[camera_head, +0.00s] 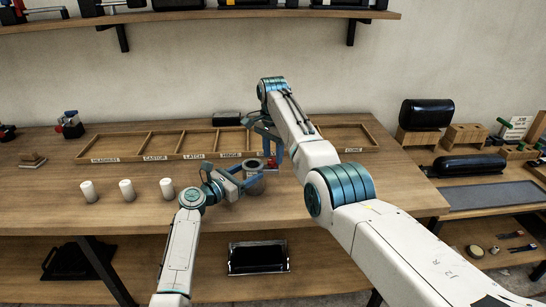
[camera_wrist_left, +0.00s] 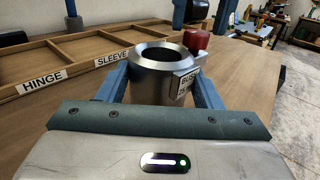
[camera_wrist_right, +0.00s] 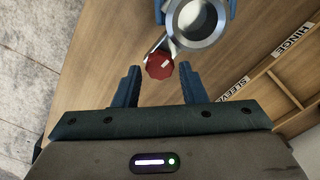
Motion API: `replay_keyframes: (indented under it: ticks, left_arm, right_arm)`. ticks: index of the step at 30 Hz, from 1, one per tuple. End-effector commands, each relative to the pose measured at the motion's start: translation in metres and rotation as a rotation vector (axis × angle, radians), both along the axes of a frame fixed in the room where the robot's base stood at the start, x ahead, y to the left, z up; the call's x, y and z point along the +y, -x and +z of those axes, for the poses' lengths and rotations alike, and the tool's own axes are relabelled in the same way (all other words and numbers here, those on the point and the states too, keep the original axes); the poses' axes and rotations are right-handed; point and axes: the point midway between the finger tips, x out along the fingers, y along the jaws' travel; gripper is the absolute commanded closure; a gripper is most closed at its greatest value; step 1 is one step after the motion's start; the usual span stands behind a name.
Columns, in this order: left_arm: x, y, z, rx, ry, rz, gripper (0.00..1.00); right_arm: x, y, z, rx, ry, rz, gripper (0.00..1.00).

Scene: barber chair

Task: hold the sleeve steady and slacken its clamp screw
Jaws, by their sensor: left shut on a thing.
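The sleeve (camera_head: 255,183) is a grey metal cylinder with an open bore, upright at the workbench's front. In the left wrist view the sleeve (camera_wrist_left: 158,72) carries a white label, partly hidden by a finger. My left gripper (camera_wrist_left: 160,85) is shut on it, one blue finger on each side. The clamp screw's red knob (camera_wrist_right: 159,66) sticks out from the sleeve's side; it also shows in the left wrist view (camera_wrist_left: 196,43). My right gripper (camera_wrist_right: 160,80) is open, its fingertips either side of and just short of the knob, with gaps visible.
A wooden tray (camera_head: 178,157) with labelled compartments lies behind the sleeve; the compartments in view look empty. A small red-and-blue device (camera_head: 70,125) stands at the back left. The bench's front edge is close to the sleeve.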

Motion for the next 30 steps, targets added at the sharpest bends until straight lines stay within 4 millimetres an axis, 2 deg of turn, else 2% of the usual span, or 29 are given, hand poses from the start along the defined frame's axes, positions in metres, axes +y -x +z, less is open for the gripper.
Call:
replay_keyframes:
  ticks: [4,14,19,23,30]
  left_arm:
    - [0.0001,-0.0001,-0.0002,0.000,0.000,0.000,0.73]
    - [0.0001,-0.0001,-0.0002,0.000,0.000,0.000,0.73]
    - [0.0001,-0.0001,-0.0002,0.000,0.000,0.000,0.73]
    - [0.0001,-0.0001,-0.0002,0.000,0.000,0.000,0.73]
    - [0.0001,-0.0001,-0.0001,0.000,0.000,0.001,0.73]
  right_arm:
    - [-0.0001,0.0003,-0.0128,0.001,0.001,0.000,0.62]
    - [-0.0002,0.0001,-0.0156,0.000,0.000,0.000,0.62]
    - [-0.0002,0.0001,-0.0155,0.000,0.000,0.000,0.95]
    - [-0.0001,0.0001,-0.0154,0.000,0.000,0.013,0.95]
    - [-0.0001,0.0001,-0.0153,0.000,0.000,0.187,0.95]
